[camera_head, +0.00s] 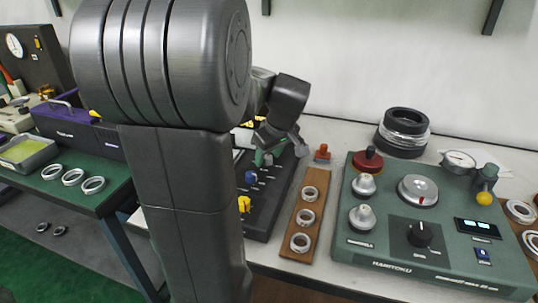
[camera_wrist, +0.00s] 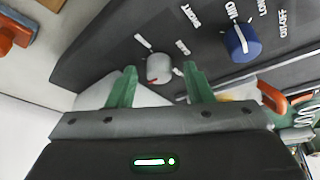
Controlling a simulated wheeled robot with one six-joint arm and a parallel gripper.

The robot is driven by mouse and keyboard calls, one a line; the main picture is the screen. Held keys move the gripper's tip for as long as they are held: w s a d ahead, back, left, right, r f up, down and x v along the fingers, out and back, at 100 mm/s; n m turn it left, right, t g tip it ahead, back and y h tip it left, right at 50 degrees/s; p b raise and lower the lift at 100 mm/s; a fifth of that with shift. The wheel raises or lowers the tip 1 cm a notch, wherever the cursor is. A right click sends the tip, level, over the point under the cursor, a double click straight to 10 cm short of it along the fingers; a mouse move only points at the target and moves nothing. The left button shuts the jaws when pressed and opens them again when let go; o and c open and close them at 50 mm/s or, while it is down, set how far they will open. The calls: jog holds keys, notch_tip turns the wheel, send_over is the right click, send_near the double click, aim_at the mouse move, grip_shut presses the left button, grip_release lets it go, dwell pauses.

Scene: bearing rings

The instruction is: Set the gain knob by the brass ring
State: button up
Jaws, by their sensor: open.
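My gripper (camera_wrist: 160,75) is open in the wrist view, its two green fingers apart. A small pale grey knob (camera_wrist: 159,68) with a red mark shows between the fingertips; I cannot tell whether they touch it. A blue knob (camera_wrist: 242,42) is to its right on the same dark panel. White labels beside the knobs are turned and hard to read, so I cannot tell which knob is gain. In the head view my gripper (camera_head: 265,157) is over the dark panel (camera_head: 262,218), partly hidden by my arm. No ring there is clearly brass.
A wooden board (camera_head: 297,250) with three metal rings lies right of the panel. A green instrument (camera_head: 360,246) with several knobs stands further right. More rings (camera_head: 72,177) lie on the green-topped table at left. A red-and-orange block (camera_head: 322,154) stands behind the board.

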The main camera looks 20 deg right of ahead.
jog(key=c, duration=1)
jog(key=shift+m, duration=0.3)
jog(key=m+h+p, duration=0.1)
jog(key=m, duration=0.1)
jog(key=shift+a+r+m, duration=0.1)
jog(key=shift+a+m, duration=0.05)
jog(key=shift+m, duration=0.15)
jog(key=m+h+p, duration=0.1)
jog(key=m, duration=0.2)
jog(key=shift+w+a+h, duration=0.1)
jog(key=shift+h, duration=0.2)
jog(key=m+h, duration=0.1)
jog(key=m, duration=0.3)
jog(key=shift+g, duration=0.4)
jog(key=shift+w+a+m+g+h+b, duration=0.1)
jog(key=shift+m+g+h+b, duration=0.2)
jog(key=shift+m, duration=0.5)
jog(key=shift+w+m+g+h+b, duration=0.1)
jog(key=shift+m+h+b, duration=0.2)
jog(key=shift+m+b, duration=0.35)
jog(key=shift+s+m, duration=0.1)
jog(key=shift+m, duration=0.25)
